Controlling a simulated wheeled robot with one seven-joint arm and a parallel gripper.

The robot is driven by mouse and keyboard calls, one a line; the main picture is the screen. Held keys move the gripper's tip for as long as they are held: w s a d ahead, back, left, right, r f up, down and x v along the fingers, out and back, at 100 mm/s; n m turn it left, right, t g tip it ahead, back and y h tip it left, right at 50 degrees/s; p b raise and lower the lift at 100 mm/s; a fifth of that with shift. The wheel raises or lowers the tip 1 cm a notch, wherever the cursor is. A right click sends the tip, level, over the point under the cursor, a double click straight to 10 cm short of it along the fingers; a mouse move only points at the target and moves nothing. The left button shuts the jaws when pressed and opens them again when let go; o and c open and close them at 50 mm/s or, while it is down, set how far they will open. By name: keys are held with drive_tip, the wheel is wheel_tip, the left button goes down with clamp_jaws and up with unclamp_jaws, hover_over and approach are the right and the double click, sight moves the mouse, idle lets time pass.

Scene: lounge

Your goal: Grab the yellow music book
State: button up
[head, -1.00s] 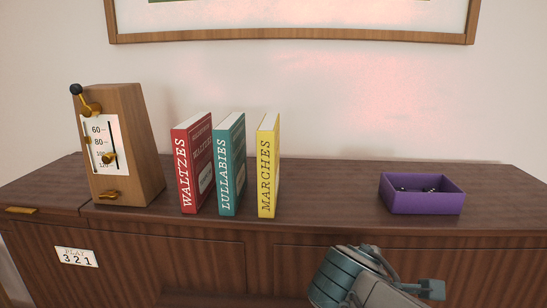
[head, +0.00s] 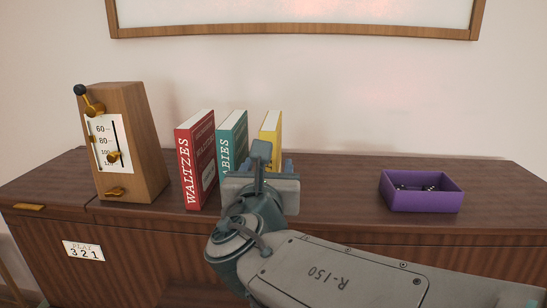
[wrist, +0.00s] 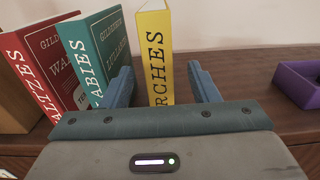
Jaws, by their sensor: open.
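The yellow music book (head: 270,126), "MARCHES", stands upright on the wooden cabinet, rightmost of three books. In the head view my gripper and arm hide most of it. In the wrist view its yellow spine (wrist: 155,55) rises between the two fingers of my gripper (wrist: 163,86). My gripper is open, with one blue finger left of the book and one right of it. A gap shows between the book and the right finger. The left finger is close to the spine; I cannot tell whether it touches. My gripper also shows in the head view (head: 262,168).
The teal "LULLABIES" book (head: 233,135) and red "WALTZES" book (head: 195,160) stand just left of the yellow one. A wooden metronome (head: 125,145) stands further left. A purple box (head: 421,198) with small dark items sits right. The cabinet top between gripper and box is clear.

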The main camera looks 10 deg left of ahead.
drive_tip(key=w+p, duration=0.2)
drive_tip(key=w, duration=0.5)
drive_tip(key=shift+w+a, duration=0.15)
drive_tip(key=shift+a, duration=0.15)
clamp_jaws()
